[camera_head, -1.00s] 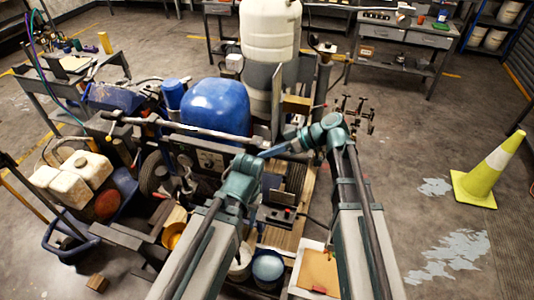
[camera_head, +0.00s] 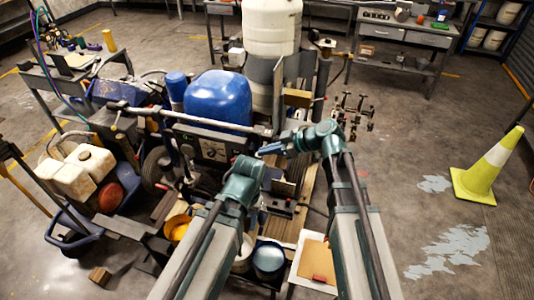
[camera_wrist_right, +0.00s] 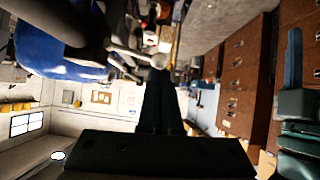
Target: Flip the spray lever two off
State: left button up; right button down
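The line striper carries a blue rounded tank (camera_head: 217,98) and a pale handlebar (camera_head: 190,122) with a dark control panel (camera_head: 214,150) below it. I cannot single out spray lever two; the levers are too small or hidden behind my arms. My right gripper (camera_head: 268,149) points left, near the right end of the handlebar, with its fingers together. In the right wrist view its dark fingers (camera_wrist_right: 161,95) look shut, with a white round knob (camera_wrist_right: 160,61) just beyond the tips; contact is unclear. My left arm's wrist (camera_head: 245,172) is low over the striper; its fingers cannot be made out.
A tall white tank (camera_head: 271,28) stands behind the blue one. A cluster of metal valves (camera_head: 355,112) is right of my right arm. Buckets (camera_head: 269,260) sit low between the arms. A yellow cone (camera_head: 487,168) stands right, on open floor.

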jog(key=f+n+t+b, duration=0.1)
jog(key=s+f+t+b, duration=0.1)
jog(key=shift+a+f+n+b, duration=0.15)
jog(key=shift+f+n+b, duration=0.2)
jog(key=shift+f+n, duration=0.05)
jog(key=shift+r, duration=0.15)
jog(key=shift+r+p, duration=0.7)
jog(key=shift+p, duration=0.1)
